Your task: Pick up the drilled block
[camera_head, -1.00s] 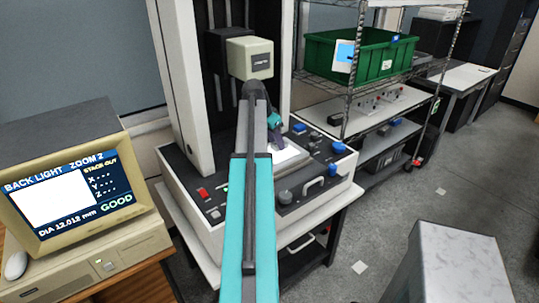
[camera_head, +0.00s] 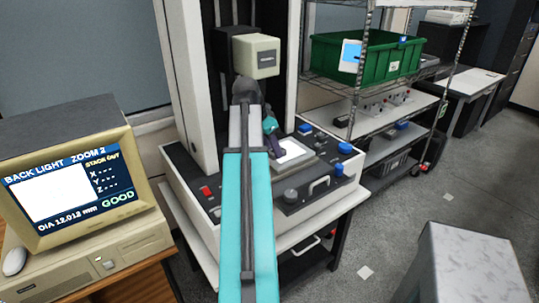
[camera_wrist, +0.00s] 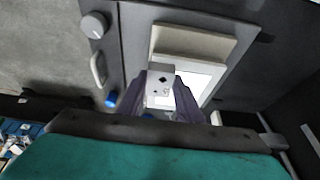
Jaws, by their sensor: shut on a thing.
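The drilled block (camera_wrist: 160,79) is a small light-grey block with a dark hole in its face, in the middle of the wrist view. My gripper (camera_wrist: 160,100) is shut on it, with a dark finger on each side. Behind the block in the wrist view is the bright white stage plate (camera_wrist: 207,80). In the head view my gripper (camera_head: 274,146) is beside the lit stage (camera_head: 291,151) of the measuring machine, and the block itself cannot be made out there. I cannot tell whether the block touches the stage.
The machine's camera head (camera_head: 256,56) hangs above the stage. The control base has several knobs and a handle (camera_head: 319,186). A monitor (camera_head: 75,190) stands at left. A wire rack holds a green bin (camera_head: 368,58) at right. Open floor lies right of the machine.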

